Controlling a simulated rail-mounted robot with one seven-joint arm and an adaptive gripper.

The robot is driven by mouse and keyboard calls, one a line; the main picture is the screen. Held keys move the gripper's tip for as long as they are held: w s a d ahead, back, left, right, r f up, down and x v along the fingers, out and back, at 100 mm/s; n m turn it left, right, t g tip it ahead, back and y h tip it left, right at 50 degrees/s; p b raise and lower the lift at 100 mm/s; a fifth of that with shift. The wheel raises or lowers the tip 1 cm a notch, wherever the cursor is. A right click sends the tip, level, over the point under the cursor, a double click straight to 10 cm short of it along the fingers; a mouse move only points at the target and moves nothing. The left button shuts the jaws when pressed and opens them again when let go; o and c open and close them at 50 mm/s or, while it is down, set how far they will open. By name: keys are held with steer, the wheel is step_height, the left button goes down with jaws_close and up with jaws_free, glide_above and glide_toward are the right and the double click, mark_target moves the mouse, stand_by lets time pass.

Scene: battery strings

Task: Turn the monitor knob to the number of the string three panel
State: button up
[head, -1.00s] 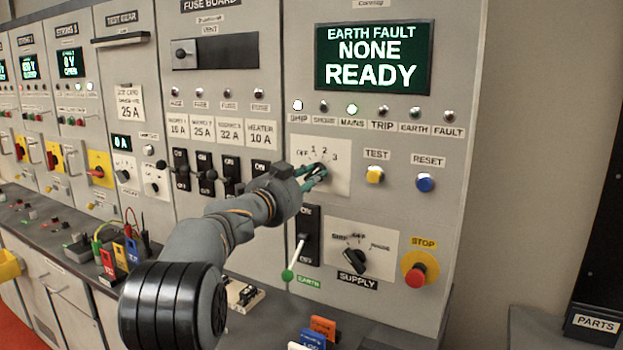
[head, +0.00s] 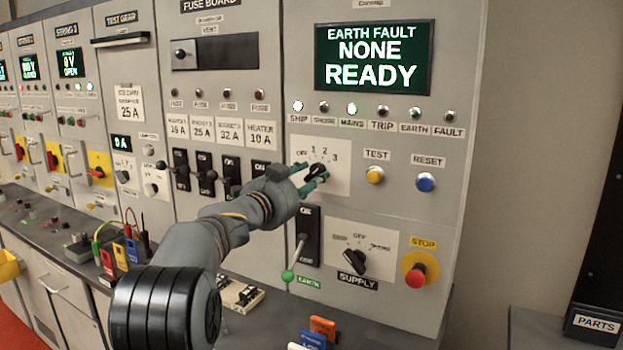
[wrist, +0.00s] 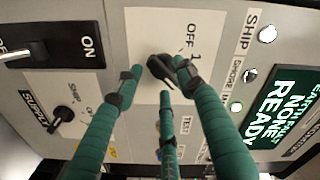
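The monitor knob (head: 315,172) is black and sits on a pale plate marked OFF, 1, 2, 3, below the green earth fault screen (head: 375,57). It also shows in the wrist view (wrist: 158,68), partly hidden by a finger. I cannot tell clearly which mark it points to. My gripper (head: 310,177) has teal fingers spread apart around the front of the knob. In the wrist view my gripper (wrist: 153,80) is open, with one finger close beside the knob; contact cannot be told. The string three panel (head: 82,100) stands far left, its display reading 0 V OPEN.
Test (head: 375,176) and reset (head: 425,182) buttons lie right of the knob. The earth lever (head: 298,258), supply knob (head: 355,261) and red stop button (head: 416,274) are below. Fuse switches (head: 206,174) stand close left of my gripper.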

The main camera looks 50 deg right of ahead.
steer(key=s+a, duration=0.1)
steer(key=a, duration=0.9)
steer(key=shift+s+a, duration=0.25)
steer(key=shift+a, duration=0.1)
steer(key=d, duration=0.4)
steer(key=w+d, duration=0.1)
steer(key=d, duration=0.7)
steer(key=shift+w, duration=0.35)
steer(key=shift+a, duration=0.1)
